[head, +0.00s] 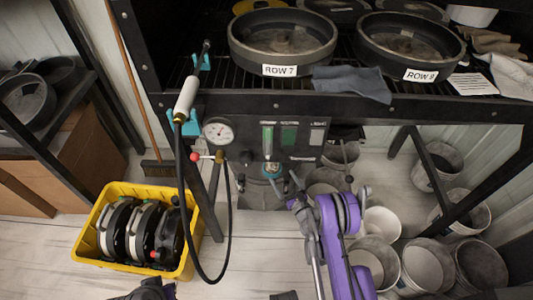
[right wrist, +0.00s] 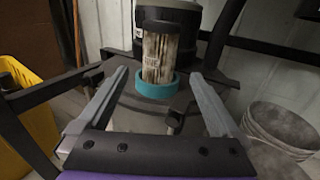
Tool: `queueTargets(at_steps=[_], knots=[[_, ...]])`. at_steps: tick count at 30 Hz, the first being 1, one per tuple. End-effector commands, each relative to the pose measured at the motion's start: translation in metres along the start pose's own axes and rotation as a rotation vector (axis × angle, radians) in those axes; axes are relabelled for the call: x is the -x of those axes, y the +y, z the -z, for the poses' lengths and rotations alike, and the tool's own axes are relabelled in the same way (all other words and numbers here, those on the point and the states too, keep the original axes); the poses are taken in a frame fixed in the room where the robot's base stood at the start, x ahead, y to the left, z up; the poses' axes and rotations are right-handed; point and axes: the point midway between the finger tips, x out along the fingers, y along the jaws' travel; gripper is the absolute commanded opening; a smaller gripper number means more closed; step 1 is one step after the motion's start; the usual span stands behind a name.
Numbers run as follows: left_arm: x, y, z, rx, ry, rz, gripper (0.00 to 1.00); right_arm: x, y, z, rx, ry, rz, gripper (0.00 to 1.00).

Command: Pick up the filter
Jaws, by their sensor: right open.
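The filter (right wrist: 160,52) is an upright, pale, pleated cylinder with a black cap and a teal ring at its base. It stands in front of a dark round housing in the right wrist view. My right gripper (right wrist: 160,75) is open, with one finger on each side of the filter's lower part as seen from the wrist. I cannot tell whether either finger touches it. In the head view this gripper (head: 284,188) is small, at the end of my purple arm.
A black rack (head: 330,104) with round pans stands above the panel (head: 290,140). A black hose (head: 229,225) loops down left of my right arm. A yellow crate (head: 100,262) of black wheels is at left. Several buckets (head: 425,265) crowd the floor at right.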

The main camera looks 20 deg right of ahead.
Motion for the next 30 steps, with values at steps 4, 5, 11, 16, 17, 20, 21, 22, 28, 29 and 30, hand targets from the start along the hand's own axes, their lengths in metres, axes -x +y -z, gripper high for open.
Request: queueTargets(at_steps=[4,5,11,16,17,20,21,22,28,29,30], knots=[[-0.003,0.0,-0.001,0.0,-0.001,0.0,0.0,-0.018,0.001,0.002,0.006,0.0,-0.003,1.0],[-0.004,0.0,-0.001,0.0,-0.001,0.0,0.0,-0.023,0.001,0.002,0.006,0.0,-0.003,1.0],[-0.007,0.0,-0.002,0.0,-0.002,0.0,0.0,-0.05,0.001,0.002,0.003,0.0,-0.003,1.0],[-0.01,0.0,-0.003,0.0,-0.003,0.0,0.0,-0.063,0.001,0.003,0.004,0.0,-0.002,1.0],[-0.011,0.0,-0.003,0.0,-0.003,0.0,0.0,-0.067,0.001,0.004,0.003,0.0,-0.002,1.0],[-0.017,0.0,-0.004,0.0,-0.004,0.0,0.0,-0.083,0.001,0.006,0.002,0.0,-0.001,1.0],[-0.018,0.0,-0.004,0.0,-0.004,0.0,0.0,-0.089,0.001,0.006,0.002,0.001,-0.001,1.0],[-0.019,0.0,-0.004,0.0,-0.004,0.0,0.0,-0.093,0.001,0.006,0.003,0.001,-0.001,1.0],[-0.021,0.0,-0.005,0.0,-0.005,0.0,0.0,-0.107,0.001,0.005,0.002,0.0,-0.001,1.0],[-0.02,0.0,-0.005,0.0,-0.005,0.0,0.0,-0.107,0.001,0.004,0.002,0.0,-0.001,1.0],[-0.02,0.0,-0.005,0.0,-0.005,0.0,0.0,-0.107,0.001,0.004,0.002,0.0,-0.001,1.0]])
